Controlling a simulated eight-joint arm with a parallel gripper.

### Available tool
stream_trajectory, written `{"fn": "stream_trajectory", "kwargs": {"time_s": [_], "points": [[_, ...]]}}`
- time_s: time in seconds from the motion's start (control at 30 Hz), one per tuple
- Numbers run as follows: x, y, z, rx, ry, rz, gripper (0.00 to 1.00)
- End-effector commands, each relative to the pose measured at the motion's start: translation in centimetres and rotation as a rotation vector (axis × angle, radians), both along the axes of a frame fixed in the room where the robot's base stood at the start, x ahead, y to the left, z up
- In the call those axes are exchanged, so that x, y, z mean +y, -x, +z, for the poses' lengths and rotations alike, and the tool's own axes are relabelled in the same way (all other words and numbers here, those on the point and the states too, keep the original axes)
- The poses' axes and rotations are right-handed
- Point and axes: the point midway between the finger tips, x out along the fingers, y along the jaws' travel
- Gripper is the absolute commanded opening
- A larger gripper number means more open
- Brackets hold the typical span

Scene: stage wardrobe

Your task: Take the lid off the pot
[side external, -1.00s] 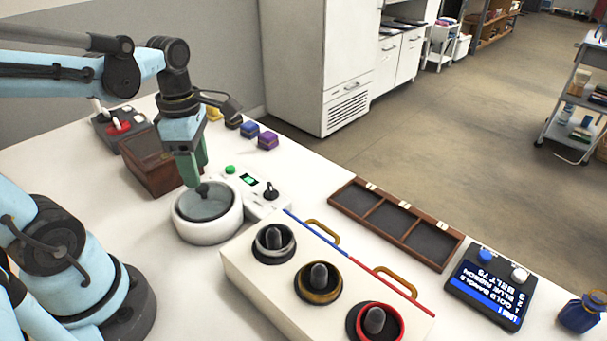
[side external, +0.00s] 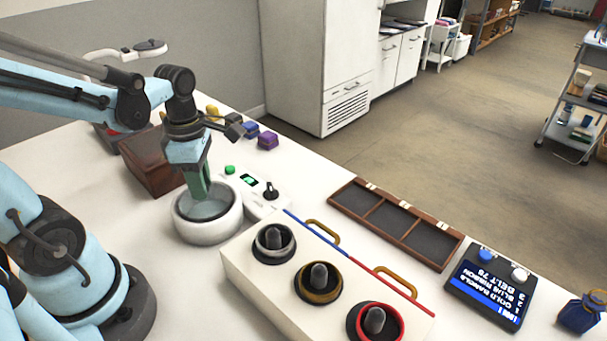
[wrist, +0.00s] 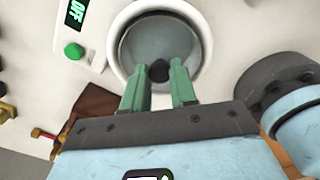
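The white pot (side external: 207,230) stands on the table, and its round rim shows in the wrist view (wrist: 115,48). A grey, see-through lid (wrist: 160,36) covers its top. The lid's small dark knob (wrist: 158,72) shows in the wrist view, close to the fingertips and in line with the gap between them. My gripper (side external: 203,195) points down over the lid with its green fingers. In the wrist view, the fingers (wrist: 158,72) are apart with nothing gripped. In the side view the knob is hidden by the fingers.
A brown wooden box (side external: 150,165) stands behind left. A white stand (side external: 240,268) with several ringed posts is in front. A compartment tray (side external: 392,222) lies right.

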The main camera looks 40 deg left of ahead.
Motion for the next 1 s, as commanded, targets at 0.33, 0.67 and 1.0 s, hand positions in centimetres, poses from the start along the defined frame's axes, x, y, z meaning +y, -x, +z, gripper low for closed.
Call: {"fn": "stream_trajectory", "kwargs": {"time_s": [0.33, 0.67, 1.0], "points": [[0.0, 0.0, 0.0, 0.001, 0.001, 0.000, 0.00], [0.0, 0.0, 1.2, 0.001, 0.001, 0.000, 0.00], [-1.6, 0.4, 5.0, 0.001, 0.001, -0.009, 0.00]]}}
